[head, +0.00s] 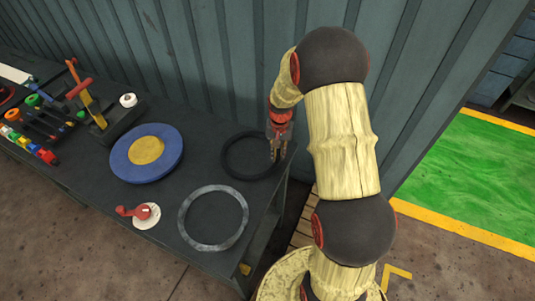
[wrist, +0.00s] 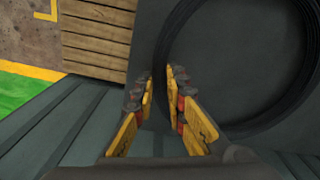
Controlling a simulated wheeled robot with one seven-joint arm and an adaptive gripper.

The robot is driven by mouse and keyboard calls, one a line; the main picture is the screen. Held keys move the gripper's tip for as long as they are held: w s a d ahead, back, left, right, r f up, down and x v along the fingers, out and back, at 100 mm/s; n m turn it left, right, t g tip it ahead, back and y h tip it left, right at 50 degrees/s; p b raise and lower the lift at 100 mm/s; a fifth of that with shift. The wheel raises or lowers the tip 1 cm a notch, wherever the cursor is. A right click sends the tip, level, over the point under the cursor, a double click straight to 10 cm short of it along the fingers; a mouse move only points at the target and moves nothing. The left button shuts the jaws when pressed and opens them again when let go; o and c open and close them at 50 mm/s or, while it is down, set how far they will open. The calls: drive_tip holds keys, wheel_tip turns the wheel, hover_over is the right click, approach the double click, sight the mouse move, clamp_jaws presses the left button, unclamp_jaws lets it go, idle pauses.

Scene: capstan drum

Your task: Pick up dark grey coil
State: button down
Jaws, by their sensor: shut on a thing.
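The dark grey coil (head: 226,158) is a thin, near-black ring lying at the right back of the dark bench. My gripper (head: 275,153) reaches down over the coil's right rim. In the wrist view the coil (wrist: 262,124) fills the upper right, and its near rim runs between the two yellow fingers of my gripper (wrist: 159,82). The fingers are shut on that rim, one on each side of it. The coil looks flat on the bench; I cannot tell any lift. The part of the rim between the fingers is partly hidden.
A lighter grey ring (head: 185,222) lies in front. A blue disc with a yellow centre (head: 120,160) and a red crank on a white base (head: 146,215) are to the left. Tools and coloured parts crowd the far left. A corrugated wall (head: 215,60) stands close behind.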

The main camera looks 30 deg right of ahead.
drive_tip(key=shift+w+r, duration=0.1)
drive_tip(key=shift+r, duration=0.35)
wheel_tip(320, 180, up, 2)
drive_tip(key=shift+r+p, duration=0.2)
drive_tip(key=shift+p, duration=0.25)
drive_tip(key=s+a+r+p, duration=0.2)
drive_tip(key=s+a+r, duration=0.6)
drive_tip(key=a, duration=0.3)
drive_tip(key=shift+s+r, duration=0.25)
drive_tip(key=shift+r, duration=0.6)
drive_tip(key=shift+a, duration=0.1)
